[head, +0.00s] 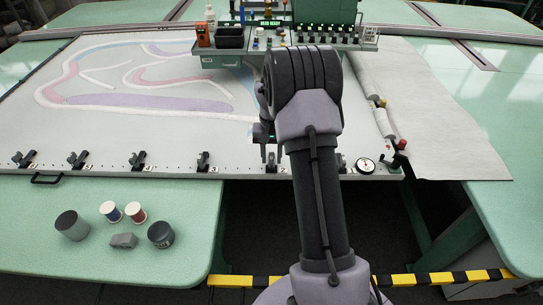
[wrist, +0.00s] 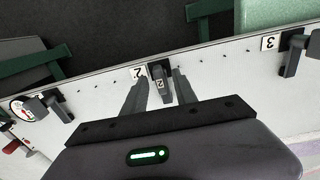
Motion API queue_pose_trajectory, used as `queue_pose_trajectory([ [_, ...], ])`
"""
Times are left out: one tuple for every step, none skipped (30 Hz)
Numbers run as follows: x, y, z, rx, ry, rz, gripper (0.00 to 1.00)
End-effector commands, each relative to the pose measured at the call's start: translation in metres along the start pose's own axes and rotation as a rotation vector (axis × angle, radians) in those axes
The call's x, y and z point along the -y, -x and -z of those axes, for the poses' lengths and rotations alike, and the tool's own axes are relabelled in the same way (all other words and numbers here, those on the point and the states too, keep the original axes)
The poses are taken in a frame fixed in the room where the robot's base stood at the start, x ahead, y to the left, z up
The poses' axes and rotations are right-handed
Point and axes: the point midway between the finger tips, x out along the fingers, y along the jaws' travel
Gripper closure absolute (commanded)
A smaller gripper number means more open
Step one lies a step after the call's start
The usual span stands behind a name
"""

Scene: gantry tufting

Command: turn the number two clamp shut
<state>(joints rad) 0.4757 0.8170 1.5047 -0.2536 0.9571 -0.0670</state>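The number two clamp (wrist: 160,82) is a small dark lever on a black base at the front edge of the white frame. My gripper (wrist: 158,88) is open, with one finger on each side of the lever and a gap visible to both. In the head view my gripper (head: 270,153) is over this clamp, mostly hiding it. I cannot tell how far the clamp is turned.
The number three clamp (head: 203,161) and further clamps line the edge to the left. The number one clamp (wrist: 50,105) and a round dial (head: 365,165) are on the other side. Cups and spools stand on the green table (head: 150,265) at front left.

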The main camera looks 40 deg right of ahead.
Motion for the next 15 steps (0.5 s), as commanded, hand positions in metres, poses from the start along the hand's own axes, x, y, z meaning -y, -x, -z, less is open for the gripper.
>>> queue_pose_trajectory([
  [0.000,0.000,0.000,0.000,0.000,0.000,0.66],
  [0.000,0.000,0.000,0.000,0.000,0.000,0.66],
  [0.000,0.000,0.000,0.000,0.001,0.000,0.66],
  [0.000,0.000,0.000,0.000,0.001,0.000,0.66],
  [0.000,0.000,0.000,0.000,0.001,0.000,0.66],
  [0.000,0.000,0.000,0.000,0.001,0.000,0.66],
  [0.000,0.000,0.000,0.000,0.001,0.000,0.66],
  [0.000,0.002,0.000,-0.001,0.001,0.000,0.66],
  [0.000,0.005,0.000,-0.001,0.001,0.000,0.66],
  [0.000,0.010,0.001,-0.002,0.001,0.000,0.66],
  [0.000,0.016,0.001,-0.003,0.001,0.000,0.66],
  [0.000,0.026,0.001,-0.003,0.001,0.001,0.66],
  [0.000,0.035,0.001,-0.004,0.001,0.001,0.66],
  [0.000,0.046,0.001,-0.004,0.000,0.001,0.66],
  [0.000,0.061,0.001,-0.005,0.001,0.001,0.66],
])
